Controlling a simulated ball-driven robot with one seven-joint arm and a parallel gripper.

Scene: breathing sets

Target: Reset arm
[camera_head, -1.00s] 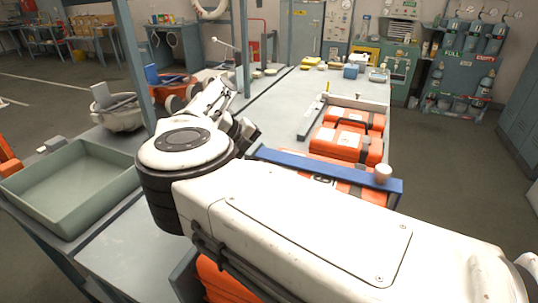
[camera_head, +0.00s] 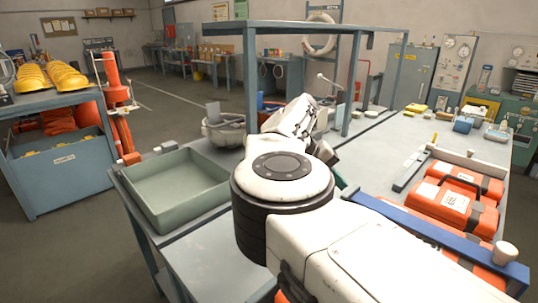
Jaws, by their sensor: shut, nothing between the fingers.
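My own arm (camera_head: 345,245) fills the lower right. Its thick white link runs to a round black-and-white joint (camera_head: 283,180) near the middle. Past the joint, a slimmer white section of my arm (camera_head: 293,119) reaches away over the bench. Dark parts show just right of the joint, but I cannot make out gripper fingers. The joint and links hide whatever lies behind them.
A green-grey tray (camera_head: 175,190) sits left of my arm, with a grey bowl (camera_head: 224,132) behind it. Orange cases (camera_head: 455,205) and a blue bar (camera_head: 430,232) lie at right. A shelf frame (camera_head: 320,27) stands behind my arm. Yellow helmets (camera_head: 50,77) top a left stand.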

